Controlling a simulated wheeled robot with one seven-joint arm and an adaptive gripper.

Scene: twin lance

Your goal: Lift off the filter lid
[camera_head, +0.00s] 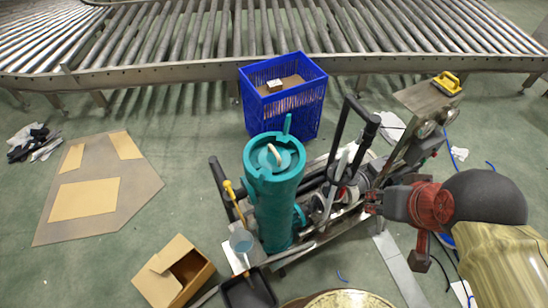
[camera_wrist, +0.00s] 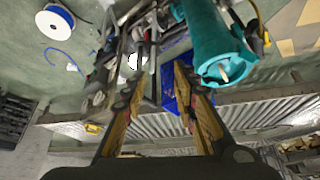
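A tall teal filter canister (camera_head: 275,205) stands upright on a metal cart in the middle of the head view. Its round teal lid (camera_head: 262,158) sits on top, with a pale handle (camera_head: 273,153) across it and a teal post rising at its back edge. In the wrist view the canister (camera_wrist: 208,35) lies at the upper right, with the lid end (camera_wrist: 214,74) facing the camera. My gripper (camera_head: 372,202) is to the right of the canister, apart from the lid. In the wrist view its two fingers (camera_wrist: 158,82) are spread, with nothing held between them.
A blue crate (camera_head: 285,110) stands behind the canister. The cart (camera_head: 330,215) carries dark bars and machinery between the canister and my gripper. A roller conveyor (camera_head: 200,70) crosses the back. An open cardboard box (camera_head: 172,275) and a dark bin (camera_head: 248,291) are in front.

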